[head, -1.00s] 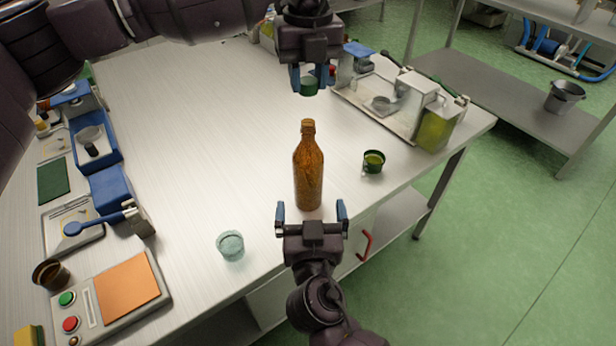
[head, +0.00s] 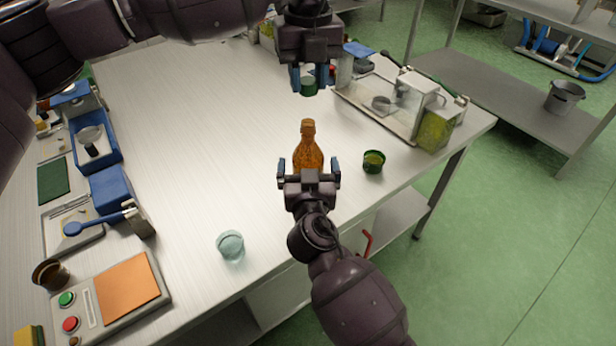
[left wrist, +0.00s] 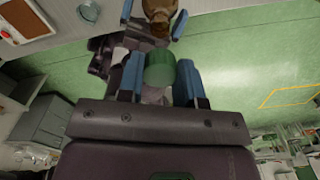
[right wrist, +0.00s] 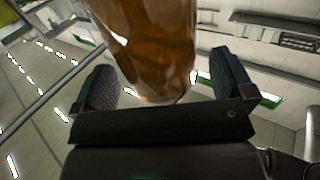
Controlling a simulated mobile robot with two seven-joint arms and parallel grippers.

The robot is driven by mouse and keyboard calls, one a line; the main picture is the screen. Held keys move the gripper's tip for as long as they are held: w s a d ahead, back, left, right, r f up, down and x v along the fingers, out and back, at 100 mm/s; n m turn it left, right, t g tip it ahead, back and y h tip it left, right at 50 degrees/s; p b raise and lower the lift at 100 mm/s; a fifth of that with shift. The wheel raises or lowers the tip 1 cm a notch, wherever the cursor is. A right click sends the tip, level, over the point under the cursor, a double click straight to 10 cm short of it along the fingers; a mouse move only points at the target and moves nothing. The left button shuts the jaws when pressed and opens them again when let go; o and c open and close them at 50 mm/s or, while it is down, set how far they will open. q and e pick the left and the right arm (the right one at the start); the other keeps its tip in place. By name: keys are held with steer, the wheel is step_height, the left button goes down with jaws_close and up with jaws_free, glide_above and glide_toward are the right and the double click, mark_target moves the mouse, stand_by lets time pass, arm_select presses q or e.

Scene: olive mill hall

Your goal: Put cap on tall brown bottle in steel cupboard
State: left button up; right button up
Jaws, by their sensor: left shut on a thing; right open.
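The tall brown bottle (head: 308,148) stands upright and uncapped on the worktop near its front edge. My right gripper (head: 309,170) is open, with one finger on each side of the bottle; the bottle's lower part is hidden behind it in the head view. In the right wrist view the bottle (right wrist: 155,50) is between the open fingers. My left gripper (head: 309,82) is shut on a green cap (left wrist: 160,68), held above the worktop beyond the bottle. A red handle (head: 367,242) shows below the worktop edge, probably on the steel cupboard, mostly hidden.
A small dark green cup (head: 374,162) stands right of the bottle and a clear glass (head: 230,245) to its front left. A tray (head: 375,112) with containers is at the back right. The worktop's middle is clear.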

mark_target(308, 122)
steer(key=shift+w, duration=0.5)
steer(key=shift+c, duration=0.5)
steer(key=c, duration=1.3)
arm_select(q)
steer(key=shift+f, duration=2.5)
arm_select(e)
steer(key=shift+o, duration=0.2)
arm_select(q)
steer(key=shift+f, duration=0.85)
steer(key=shift+f, duration=0.6)
